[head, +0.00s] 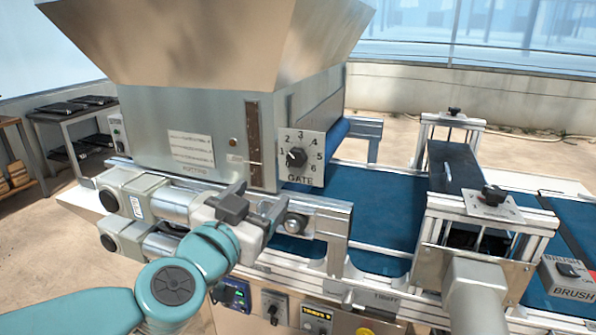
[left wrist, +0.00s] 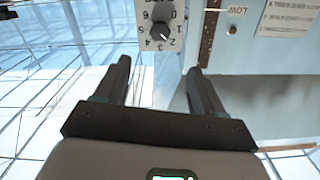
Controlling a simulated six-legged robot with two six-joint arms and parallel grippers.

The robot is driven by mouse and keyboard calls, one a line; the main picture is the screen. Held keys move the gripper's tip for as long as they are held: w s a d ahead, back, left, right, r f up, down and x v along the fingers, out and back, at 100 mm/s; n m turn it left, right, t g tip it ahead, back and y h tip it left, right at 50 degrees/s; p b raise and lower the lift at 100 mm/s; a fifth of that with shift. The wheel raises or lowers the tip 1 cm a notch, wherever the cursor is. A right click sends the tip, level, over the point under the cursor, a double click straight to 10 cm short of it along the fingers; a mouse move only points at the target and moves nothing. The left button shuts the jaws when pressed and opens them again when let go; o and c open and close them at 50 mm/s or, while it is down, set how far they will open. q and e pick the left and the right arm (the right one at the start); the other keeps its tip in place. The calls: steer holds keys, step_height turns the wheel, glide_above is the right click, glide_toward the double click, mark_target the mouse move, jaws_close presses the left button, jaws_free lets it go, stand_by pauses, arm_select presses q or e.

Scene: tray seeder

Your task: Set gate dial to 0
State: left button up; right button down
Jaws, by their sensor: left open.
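The gate dial (head: 297,157) is a black round knob on a light square plate marked GATE, with numbers around it, on the hopper's front. Its white pointer mark seems to lie to the upper left, around 1 and 2, but is too small to read surely. In the left wrist view the dial (left wrist: 158,31) shows upside down at the top, beyond my fingertips. My left gripper (head: 257,200) is open and empty, below and left of the dial, apart from it. It also shows in the left wrist view (left wrist: 159,66). My right gripper is not in view.
The metal hopper (head: 210,40) rises above the dial. A slotted scale (head: 254,145) stands left of the plate. A blue belt (head: 385,215) runs to the right, with a bracket (head: 330,225) below the dial. A brush control box (head: 570,277) is at far right.

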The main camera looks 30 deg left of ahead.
arm_select(q)
steer(key=b, duration=0.2)
glide_toward(296, 159)
steer(key=b+x, duration=0.1)
steer(key=x, duration=0.8)
steer(key=shift+w+a, duration=0.1)
steer(key=shift+c, duration=0.3)
steer(key=c, duration=1)
